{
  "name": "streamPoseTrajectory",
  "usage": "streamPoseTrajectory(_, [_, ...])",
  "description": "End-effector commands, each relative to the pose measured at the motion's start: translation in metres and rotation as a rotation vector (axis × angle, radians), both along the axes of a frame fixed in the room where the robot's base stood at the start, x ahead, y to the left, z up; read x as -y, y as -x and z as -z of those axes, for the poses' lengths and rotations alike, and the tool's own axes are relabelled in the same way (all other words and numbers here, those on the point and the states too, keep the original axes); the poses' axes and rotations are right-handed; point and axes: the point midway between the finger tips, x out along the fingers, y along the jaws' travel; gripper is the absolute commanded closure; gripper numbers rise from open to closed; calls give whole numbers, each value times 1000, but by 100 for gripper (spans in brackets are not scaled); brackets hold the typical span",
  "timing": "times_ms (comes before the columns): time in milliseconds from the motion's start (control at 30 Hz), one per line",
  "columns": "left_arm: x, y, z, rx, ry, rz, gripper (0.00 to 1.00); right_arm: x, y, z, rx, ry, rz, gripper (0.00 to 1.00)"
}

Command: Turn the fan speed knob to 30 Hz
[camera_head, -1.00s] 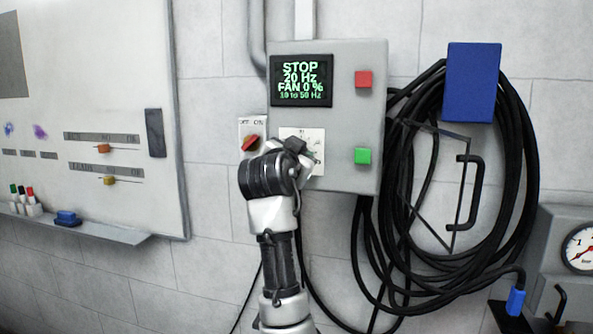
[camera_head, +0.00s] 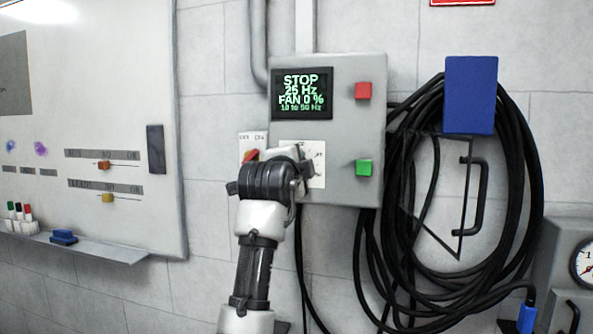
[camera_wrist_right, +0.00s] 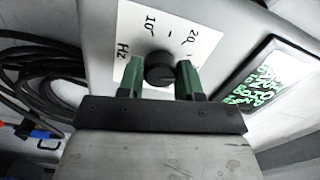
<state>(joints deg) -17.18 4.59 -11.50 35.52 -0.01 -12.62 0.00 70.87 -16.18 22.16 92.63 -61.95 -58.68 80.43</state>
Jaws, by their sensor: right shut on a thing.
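The fan speed knob (camera_wrist_right: 159,68) is a round black knob on a white dial plate marked Hz, with 10 and 20 legible in the right wrist view. My right gripper (camera_wrist_right: 160,80) is shut on it, one green finger on each side. In the head view my right gripper (camera_head: 275,178) covers the knob and part of the dial plate (camera_head: 318,160). The display (camera_head: 302,93) on the grey control box reads STOP, 25 Hz, FAN 0 %, 10 to 50 Hz. My left gripper is not in view.
A red button (camera_head: 363,90) and a green button (camera_head: 364,167) sit on the box's right side. A red-handled switch (camera_head: 250,155) is just left of the box. Black cable coils (camera_head: 520,200) hang at right. A whiteboard (camera_head: 90,100) is at left.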

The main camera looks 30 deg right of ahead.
Motion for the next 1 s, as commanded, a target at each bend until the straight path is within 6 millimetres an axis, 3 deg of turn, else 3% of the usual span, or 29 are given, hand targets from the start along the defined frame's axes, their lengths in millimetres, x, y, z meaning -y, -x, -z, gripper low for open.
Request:
streamPoseTrajectory(400, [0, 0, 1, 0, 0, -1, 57, 0, 0, 1, 174, -152, 1, 88])
streamPoseTrajectory(1000, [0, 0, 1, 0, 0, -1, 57, 1, 0, 2, 210, -184, 2, 88])
